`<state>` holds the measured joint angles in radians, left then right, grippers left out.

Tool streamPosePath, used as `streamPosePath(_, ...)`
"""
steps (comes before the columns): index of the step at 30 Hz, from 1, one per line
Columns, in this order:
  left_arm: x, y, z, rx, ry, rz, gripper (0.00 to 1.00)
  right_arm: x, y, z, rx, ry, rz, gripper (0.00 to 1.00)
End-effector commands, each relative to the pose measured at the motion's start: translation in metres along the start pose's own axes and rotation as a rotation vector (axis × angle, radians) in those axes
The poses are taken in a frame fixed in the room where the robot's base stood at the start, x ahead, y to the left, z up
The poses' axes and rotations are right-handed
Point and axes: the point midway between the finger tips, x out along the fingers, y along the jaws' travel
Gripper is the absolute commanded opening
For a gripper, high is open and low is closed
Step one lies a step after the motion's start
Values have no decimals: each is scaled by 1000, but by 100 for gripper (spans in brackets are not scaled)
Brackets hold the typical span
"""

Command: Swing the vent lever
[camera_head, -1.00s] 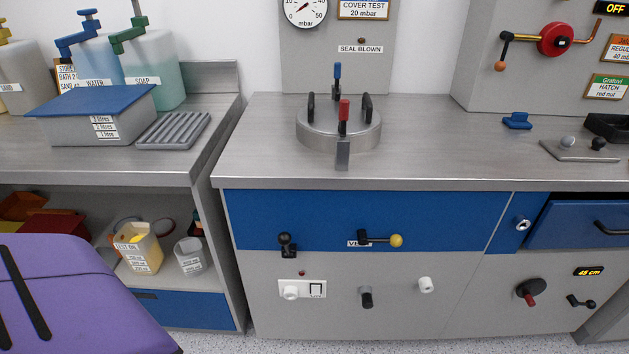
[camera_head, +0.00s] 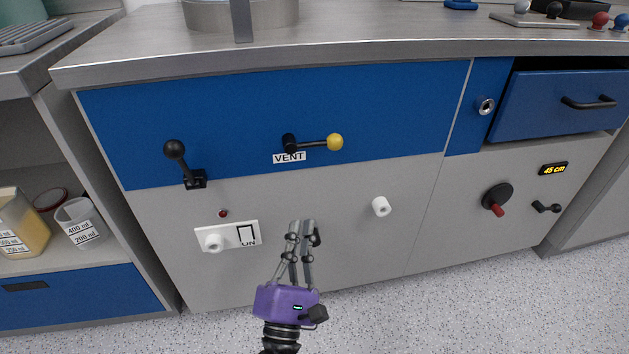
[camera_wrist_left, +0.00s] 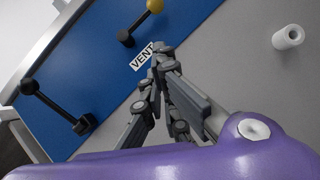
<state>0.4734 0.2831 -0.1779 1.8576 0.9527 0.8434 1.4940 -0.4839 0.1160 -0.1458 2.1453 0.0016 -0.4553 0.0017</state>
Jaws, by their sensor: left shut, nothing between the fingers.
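The vent lever (camera_head: 315,142) is on the blue front panel. Its black arm points right from a black pivot and ends in a yellow ball (camera_head: 335,142). The VENT label (camera_head: 289,157) sits just below the pivot. My left gripper (camera_head: 302,226) is shut and empty, in front of the grey panel below the lever, apart from it in the picture. In the left wrist view my shut fingertips (camera_wrist_left: 161,50) show near the VENT label, with the lever's yellow ball (camera_wrist_left: 155,6) at the top edge. My right gripper is not in view.
A black lever (camera_head: 178,162) with a ball stands left of the vent lever. A white socket plate (camera_head: 227,237) and a white knob (camera_head: 381,206) flank my gripper. The blue drawer (camera_head: 565,105) at the right stands partly open. A red-handled dial (camera_head: 496,199) is lower right.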

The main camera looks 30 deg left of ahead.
Motion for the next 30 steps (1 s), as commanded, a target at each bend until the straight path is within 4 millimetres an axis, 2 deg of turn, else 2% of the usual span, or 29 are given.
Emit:
streamPosePath(5,15,0,0,-13,-2,1,0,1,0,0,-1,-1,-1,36)
streamPosePath(18,104,-1,3,-12,-3,-1,0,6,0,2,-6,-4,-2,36)
streamPosePath(24,122,-1,23,-12,-2,-2,0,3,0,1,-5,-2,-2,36)
streamPosePath(30,127,-1,29,-9,-2,-3,0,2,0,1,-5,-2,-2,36)
